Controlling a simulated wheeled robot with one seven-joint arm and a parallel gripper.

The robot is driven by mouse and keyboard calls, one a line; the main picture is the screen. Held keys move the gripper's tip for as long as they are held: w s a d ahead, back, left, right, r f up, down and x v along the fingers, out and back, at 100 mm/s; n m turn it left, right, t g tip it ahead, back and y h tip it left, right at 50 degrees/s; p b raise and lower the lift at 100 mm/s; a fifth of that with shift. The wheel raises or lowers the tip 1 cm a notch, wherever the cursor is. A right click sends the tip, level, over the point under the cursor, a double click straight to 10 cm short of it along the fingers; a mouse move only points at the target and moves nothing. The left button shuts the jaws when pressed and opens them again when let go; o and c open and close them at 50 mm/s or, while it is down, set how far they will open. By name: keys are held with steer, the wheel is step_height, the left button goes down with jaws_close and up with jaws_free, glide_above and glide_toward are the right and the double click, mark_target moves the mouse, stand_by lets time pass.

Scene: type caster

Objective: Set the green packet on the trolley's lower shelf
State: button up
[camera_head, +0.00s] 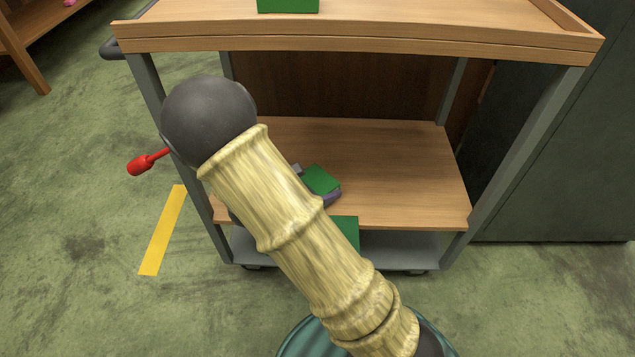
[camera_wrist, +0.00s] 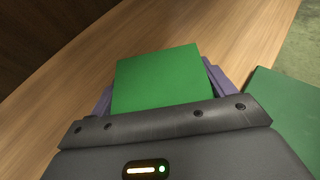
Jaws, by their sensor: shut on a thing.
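My gripper (camera_wrist: 158,92) has purple fingers on both sides of a green packet (camera_wrist: 157,78) and is shut on it. In the head view the packet (camera_head: 321,179) shows beside my arm, over the left part of the trolley's wooden lower shelf (camera_head: 400,165). One purple finger shows beside it. The packet is level or nearly so; whether its underside touches the shelf is hidden. My arm covers the shelf's front left part.
A second green item (camera_head: 347,229) is partly behind my arm at the shelf's front edge; its support is unclear. It also shows in the wrist view (camera_wrist: 285,112). Another green box (camera_head: 288,5) sits on the top shelf (camera_head: 400,25). Trolley posts (camera_head: 525,160) flank the opening. The shelf's right side is clear.

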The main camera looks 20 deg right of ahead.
steer(key=o, duration=1.9)
steer(key=shift+s+a+r, duration=0.1)
steer(key=shift+a+r, duration=0.15)
steer(key=shift+r, duration=0.05)
steer(key=p+v, duration=0.6)
steer(key=v, duration=0.4)
steer(key=shift+r, duration=0.15)
steer(key=shift+s+a+r+p, duration=0.1)
steer(key=shift+s+a+p, duration=0.25)
steer(key=shift+a, duration=0.2)
